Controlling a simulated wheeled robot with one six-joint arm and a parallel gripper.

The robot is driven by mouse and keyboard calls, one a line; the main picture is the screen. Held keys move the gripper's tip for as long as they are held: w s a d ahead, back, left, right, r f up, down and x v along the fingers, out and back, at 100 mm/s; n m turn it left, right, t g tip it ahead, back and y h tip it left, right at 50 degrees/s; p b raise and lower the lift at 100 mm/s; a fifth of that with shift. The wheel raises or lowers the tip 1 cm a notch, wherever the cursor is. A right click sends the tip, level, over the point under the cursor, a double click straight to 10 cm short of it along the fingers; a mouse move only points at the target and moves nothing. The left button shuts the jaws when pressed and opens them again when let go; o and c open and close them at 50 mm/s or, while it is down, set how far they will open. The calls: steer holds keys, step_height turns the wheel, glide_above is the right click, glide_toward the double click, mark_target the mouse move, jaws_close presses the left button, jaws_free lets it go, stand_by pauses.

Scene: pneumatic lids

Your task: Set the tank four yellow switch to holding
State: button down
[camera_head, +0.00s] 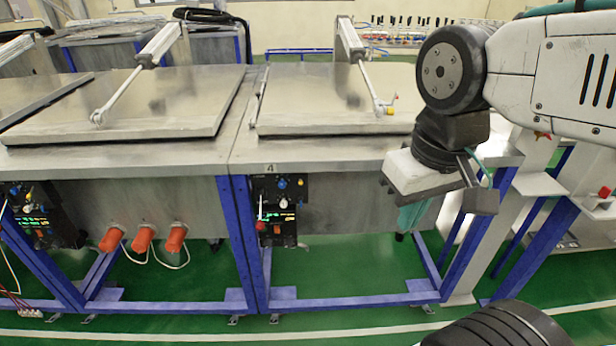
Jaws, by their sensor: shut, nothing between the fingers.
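The tank marked 4 (330,160) stands in the middle, a grey metal box on a blue frame with its lid shut. Its black control panel (268,188) hangs on the front at the left corner, under the number. My gripper (482,188) is at the right, in front of the tank's right end, well apart from the panel. It is shut and empty.
A blue frame leg (240,240) runs beside panel 4. Green floor (340,260) is clear in front.

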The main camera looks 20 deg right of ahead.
mark_target(301, 183)
steer(key=w+a+f+m+t, duration=0.1)
steer(key=w+f+t, duration=0.1)
steer(key=w, duration=1.3)
steer(key=w+a+f+m+t, duration=0.1)
steer(key=w+f, duration=0.4)
steer(key=w, duration=1)
steer(key=shift+w+m+t, duration=0.35)
steer(key=shift+m+t, duration=0.15)
steer(key=shift+t, duration=0.4)
steer(key=shift+f, duration=0.1)
steer(key=x, duration=1.4)
steer(key=shift+a, duration=0.3)
steer(key=shift+s, duration=0.1)
steer(key=shift+s+f, duration=0.1)
